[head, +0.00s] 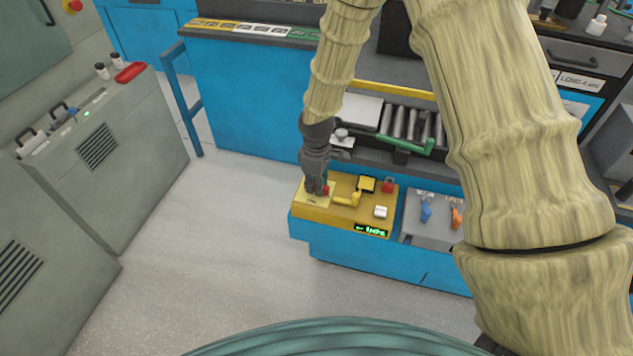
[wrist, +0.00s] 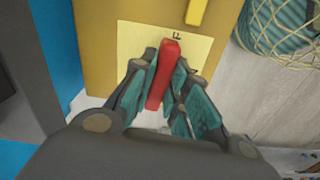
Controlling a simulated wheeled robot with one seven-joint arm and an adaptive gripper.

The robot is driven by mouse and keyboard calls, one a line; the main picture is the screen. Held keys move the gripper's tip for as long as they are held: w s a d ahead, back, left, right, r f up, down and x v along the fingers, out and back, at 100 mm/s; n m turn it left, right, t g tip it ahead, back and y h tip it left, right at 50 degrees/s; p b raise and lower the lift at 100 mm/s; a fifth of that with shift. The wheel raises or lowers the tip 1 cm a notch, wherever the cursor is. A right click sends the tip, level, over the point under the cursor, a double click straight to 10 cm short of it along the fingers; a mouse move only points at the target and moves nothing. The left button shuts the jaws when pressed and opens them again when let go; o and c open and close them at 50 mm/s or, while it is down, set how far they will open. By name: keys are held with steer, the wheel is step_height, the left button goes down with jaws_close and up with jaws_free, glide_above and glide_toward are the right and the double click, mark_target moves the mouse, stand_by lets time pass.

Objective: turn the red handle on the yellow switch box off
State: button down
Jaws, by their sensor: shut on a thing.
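The yellow switch box (head: 345,217) sits on a blue cabinet in the middle of the head view, and its top plate fills the upper part of the wrist view (wrist: 135,38). The red handle (wrist: 164,72) stands over a pale label plate on the box, with its far end near a partly hidden printed mark. It also shows as a small red spot in the head view (head: 326,190). My gripper (wrist: 160,90) is shut around the red handle, one finger on each side. The fingers hide the lower sides of the handle.
A yellow lever (head: 348,200), a red padlock-like piece (head: 388,185) and a white switch (head: 380,211) are on the same box. A grey panel with blue and orange handles (head: 432,215) stands to its right. Open floor (head: 220,250) lies to the left.

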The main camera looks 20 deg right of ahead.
steer(key=shift+n, duration=0.6)
steer(key=c, duration=1.4)
jaws_free()
steer(key=shift+r, duration=0.1)
step_height(320, 180, up, 12)
steer(key=shift+f, duration=0.1)
steer(key=shift+f, duration=0.1)
